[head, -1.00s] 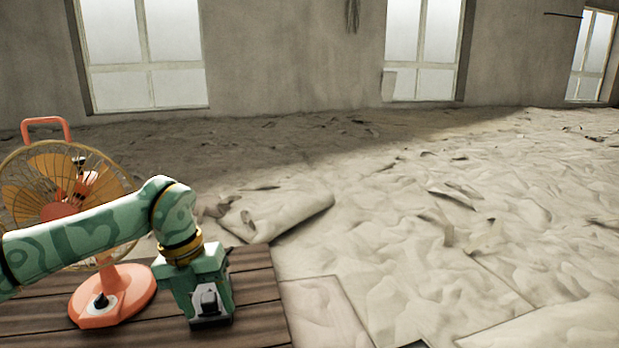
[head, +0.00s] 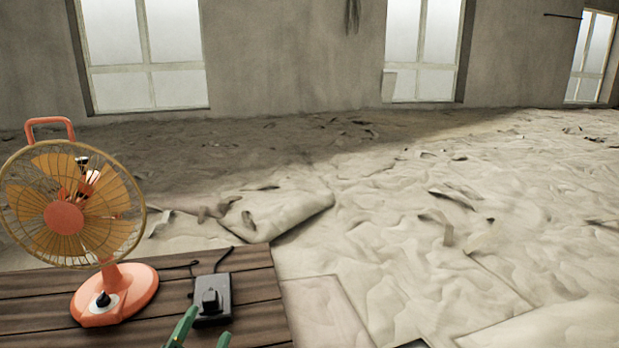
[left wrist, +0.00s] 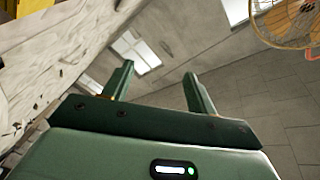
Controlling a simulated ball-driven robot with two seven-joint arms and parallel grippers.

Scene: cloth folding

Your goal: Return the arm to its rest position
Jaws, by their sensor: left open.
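My left gripper (head: 203,340) shows only as two green fingertips at the bottom edge of the head view. In the left wrist view its two fingers (left wrist: 158,88) stand well apart with nothing between them, so it is open and empty. The rest of the left arm is outside the head view. The fingertips are just in front of a black box-shaped device (head: 222,293) in the head view; I cannot tell whether they touch it. My right gripper is not in view.
An orange desk fan (head: 115,296) stands on the dark wooden table (head: 255,310), left of the black device. The fan's guard also shows in the left wrist view (left wrist: 285,25). Crumpled, littered floor (head: 430,220) lies beyond and right of the table.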

